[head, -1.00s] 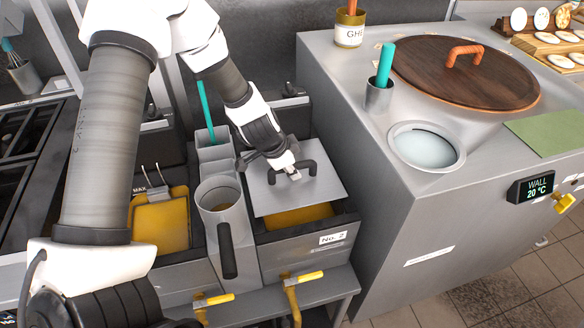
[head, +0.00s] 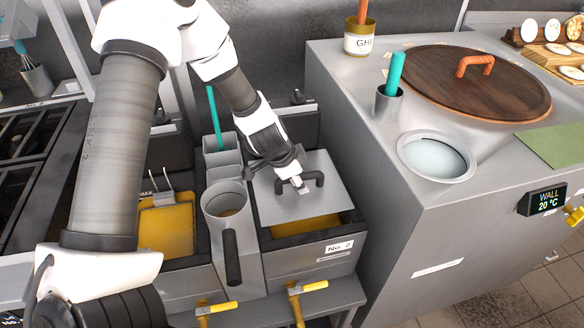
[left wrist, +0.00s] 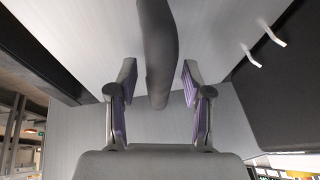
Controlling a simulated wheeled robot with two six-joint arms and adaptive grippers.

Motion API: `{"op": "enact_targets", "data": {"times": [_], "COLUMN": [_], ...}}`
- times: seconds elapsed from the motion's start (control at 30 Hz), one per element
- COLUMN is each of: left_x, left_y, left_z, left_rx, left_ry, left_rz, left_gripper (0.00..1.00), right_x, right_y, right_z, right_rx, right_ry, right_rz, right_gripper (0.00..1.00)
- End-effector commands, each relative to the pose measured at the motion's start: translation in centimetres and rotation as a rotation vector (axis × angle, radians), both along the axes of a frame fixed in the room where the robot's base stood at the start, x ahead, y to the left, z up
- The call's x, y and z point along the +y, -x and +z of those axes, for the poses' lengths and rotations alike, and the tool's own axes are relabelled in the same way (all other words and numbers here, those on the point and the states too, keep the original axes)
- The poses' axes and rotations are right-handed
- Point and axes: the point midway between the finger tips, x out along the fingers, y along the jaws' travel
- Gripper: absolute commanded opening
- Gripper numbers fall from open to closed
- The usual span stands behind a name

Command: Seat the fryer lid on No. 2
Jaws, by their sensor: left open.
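The fryer lid (head: 325,204) is a flat grey metal plate with a dark arched handle (head: 314,178). It lies over the fryer marked No. 2 (head: 322,253). A strip of yellow oil (head: 305,225) shows in front of its near edge, so it does not cover the whole opening there. Whether its far edge rests flat cannot be told. My left gripper (head: 301,187) is at the handle. In the left wrist view the handle (left wrist: 158,60) runs between the open fingers (left wrist: 157,100), with gaps on both sides. My right gripper is not in view.
A grey jug (head: 226,202) with a black handle stands left of the lid, before a container with a teal-handled tool (head: 214,115). Another fryer with a basket (head: 165,225) is farther left. The tandoor counter (head: 410,225) rises on the right. Yellow-handled valves (head: 305,287) stick out in front.

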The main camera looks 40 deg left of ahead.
Motion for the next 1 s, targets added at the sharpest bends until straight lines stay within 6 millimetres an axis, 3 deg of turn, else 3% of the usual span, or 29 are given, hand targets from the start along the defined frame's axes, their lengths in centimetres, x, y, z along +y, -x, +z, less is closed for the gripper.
{"op": "enact_targets", "data": {"times": [0.47,0.8,1.0], "left_x": [0.5,1.1,1.2], "left_y": [2.0,4.4,4.9], "left_z": [4.5,9.7,10.6], "left_rx": [-0.002,-0.005,-0.001], "left_ry": [0.005,0.004,0.0], "left_rz": [0.004,0.003,-0.001], "left_gripper": [0.5,0.5,0.5], "right_x": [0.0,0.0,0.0], "right_y": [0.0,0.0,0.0], "right_z": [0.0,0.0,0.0], "right_rx": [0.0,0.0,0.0], "right_ry": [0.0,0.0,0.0], "right_rz": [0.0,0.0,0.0], "right_gripper": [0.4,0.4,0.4]}}
